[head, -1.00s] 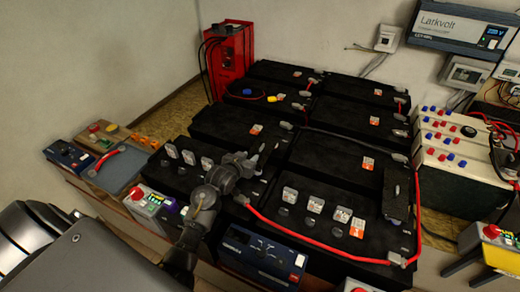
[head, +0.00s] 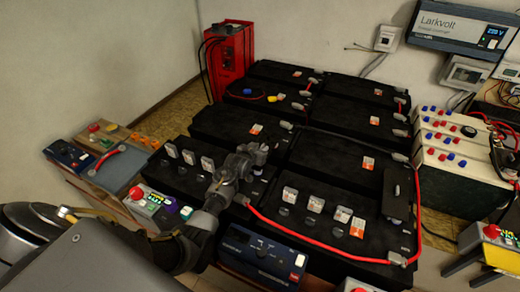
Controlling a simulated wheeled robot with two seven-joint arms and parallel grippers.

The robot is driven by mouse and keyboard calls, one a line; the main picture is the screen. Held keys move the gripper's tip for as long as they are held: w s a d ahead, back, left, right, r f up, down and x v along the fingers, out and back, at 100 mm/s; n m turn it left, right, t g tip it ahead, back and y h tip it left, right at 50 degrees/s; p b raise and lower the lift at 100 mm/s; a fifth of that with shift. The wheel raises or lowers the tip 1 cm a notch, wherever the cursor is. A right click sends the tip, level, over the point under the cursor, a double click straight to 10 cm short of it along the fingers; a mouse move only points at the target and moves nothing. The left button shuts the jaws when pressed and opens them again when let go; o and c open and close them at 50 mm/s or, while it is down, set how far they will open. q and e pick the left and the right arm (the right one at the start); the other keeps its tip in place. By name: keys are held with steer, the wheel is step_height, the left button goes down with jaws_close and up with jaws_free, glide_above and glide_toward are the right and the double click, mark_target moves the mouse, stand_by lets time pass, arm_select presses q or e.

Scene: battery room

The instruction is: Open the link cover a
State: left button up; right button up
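My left gripper (head: 252,156) is over the right part of the front left battery (head: 165,178), near the gap to the front right battery (head: 325,170). Its dark fingers blend into the black battery tops, so I cannot tell whether they are open or shut, or touching anything. A dark flat panel (head: 397,188) stands at the right edge of the front right battery. It looks like a link cover, but I can read no letter on it. Any cover beneath my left gripper is hidden. My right gripper is not in view.
A red cable (head: 320,244) runs along the front right battery's front edge. Several raised pale caps (head: 316,201) stand on that battery. A blue device (head: 262,254) sits in front. A grey tray (head: 118,168) lies at left, and a red unit (head: 230,62) stands behind.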

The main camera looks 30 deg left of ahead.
arm_select(q)
jaws_close()
stand_by(0.3)
steer(key=a, duration=1)
steer(key=shift+s+a+b, duration=0.25)
steer(key=shift+b, duration=0.2)
jaws_free()
